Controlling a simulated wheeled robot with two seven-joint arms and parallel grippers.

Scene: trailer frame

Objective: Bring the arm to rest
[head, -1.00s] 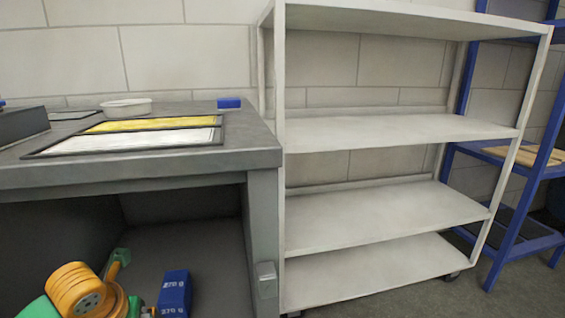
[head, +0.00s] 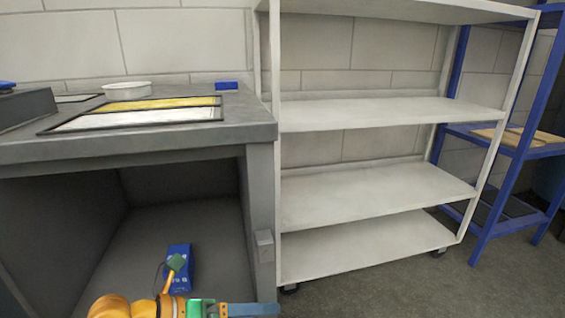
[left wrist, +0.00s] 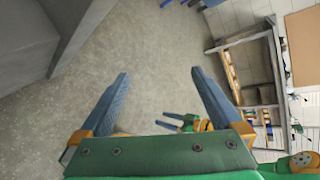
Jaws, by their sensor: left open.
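My left gripper (left wrist: 160,76) is open in the left wrist view, with its two blue-grey fingers apart and nothing between them. In the head view my left arm lies along the bottom edge, and the gripper (head: 250,310) points right, partly cut off by the frame. My right gripper (left wrist: 165,119) shows small in the left wrist view, its two blue fingers apart and empty. A blue box (head: 180,255) with white lettering sits in the bay under the grey workbench, partly hidden by a green part of my arm.
The grey workbench (head: 200,138) carries a white bowl (head: 128,90), yellow and white panels (head: 150,112) and a small blue block (head: 227,85). A white shelf cart (head: 370,192) with bare shelves stands right of it. A blue rack (head: 505,180) is farther right. Grey floor (head: 420,285) is open in front.

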